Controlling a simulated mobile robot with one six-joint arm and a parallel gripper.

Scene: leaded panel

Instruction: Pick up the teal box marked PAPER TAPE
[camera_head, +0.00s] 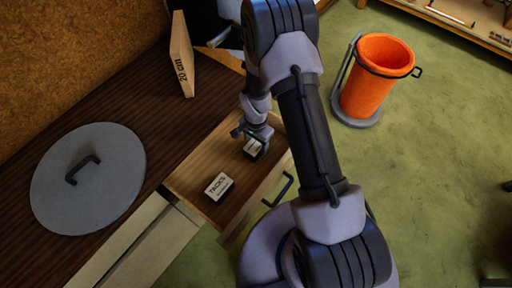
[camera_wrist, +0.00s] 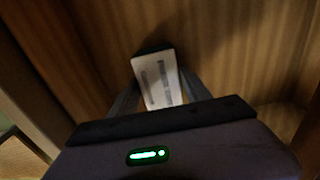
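A small box with a white, lettered top (camera_head: 252,147) is in the open wooden drawer, at its far end. Its lettering is too small to read, and I cannot make out a teal colour. My gripper (camera_head: 254,136) is low in the drawer at this box. In the wrist view the box's pale printed face (camera_wrist: 157,80) lies between my two fingers (camera_wrist: 160,88), one along each side. I cannot tell whether the fingers press on it. Part of the box is hidden by my gripper.
A second box marked TACKS (camera_head: 219,187) lies nearer in the same drawer (camera_head: 190,172). The drawer walls stand close around my gripper. A grey round lid (camera_head: 88,178) and a block marked 20 cm (camera_head: 182,55) are on the dark countertop. An orange bin (camera_head: 375,75) stands on the floor.

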